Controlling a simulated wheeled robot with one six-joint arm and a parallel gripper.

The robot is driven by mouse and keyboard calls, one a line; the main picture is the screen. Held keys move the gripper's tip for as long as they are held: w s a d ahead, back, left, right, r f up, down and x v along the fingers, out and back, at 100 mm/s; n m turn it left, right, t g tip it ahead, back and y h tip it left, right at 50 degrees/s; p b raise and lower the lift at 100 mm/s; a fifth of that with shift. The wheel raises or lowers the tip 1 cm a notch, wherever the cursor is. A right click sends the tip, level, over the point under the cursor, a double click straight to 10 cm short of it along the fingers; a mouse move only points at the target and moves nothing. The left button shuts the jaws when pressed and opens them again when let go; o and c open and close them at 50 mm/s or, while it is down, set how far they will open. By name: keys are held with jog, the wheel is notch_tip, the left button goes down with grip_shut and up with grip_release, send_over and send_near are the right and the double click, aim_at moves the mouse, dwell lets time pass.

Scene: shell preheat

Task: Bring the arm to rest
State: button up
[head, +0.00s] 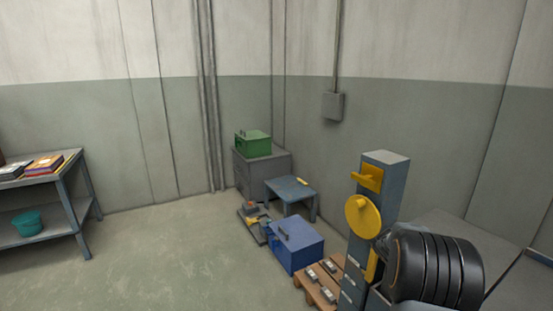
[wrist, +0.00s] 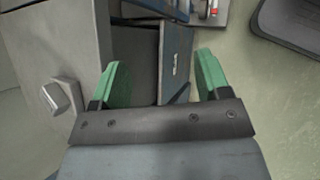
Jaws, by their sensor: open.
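My gripper (wrist: 158,85) shows in the wrist view with its two green fingers wide apart and nothing between their tips. Behind the gap are a dark surface and a blue panel (wrist: 176,55) with a small pale mark. A grey block with a bright bolt-like knob (wrist: 60,97) is just left of the left finger. I cannot tell how far these surfaces are from the fingers. I cannot make out my gripper in the head view.
In the head view, a blue-grey column (head: 383,190) with yellow fittings stands at the right. Left of it are a wooden pallet (head: 312,290), a blue box (head: 296,250), a low blue table (head: 291,189) and a green box (head: 253,143). A shelf (head: 42,182) stands far left.

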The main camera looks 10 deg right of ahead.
jog(key=s+a+r+m+t+y+p, duration=0.2)
jog(key=a+r+p, duration=0.5)
jog(key=a+r, duration=0.5)
jog(key=s+a+r+m+t+y+p, duration=0.2)
jog(key=s+a+r+t+y+p, duration=0.2)
jog(key=a+r, duration=0.8)
jog(key=s+a+t+p, duration=0.1)
jog(key=a+t+p, duration=0.1)
jog(key=a, duration=0.6)
jog(key=shift+s+a+r+y+p, duration=0.3)
jog(key=shift+a+r+y+p, duration=0.1)
jog(key=shift+p, duration=0.45)
jog(key=shift+d, duration=0.1)
jog(key=shift+c, duration=0.4)
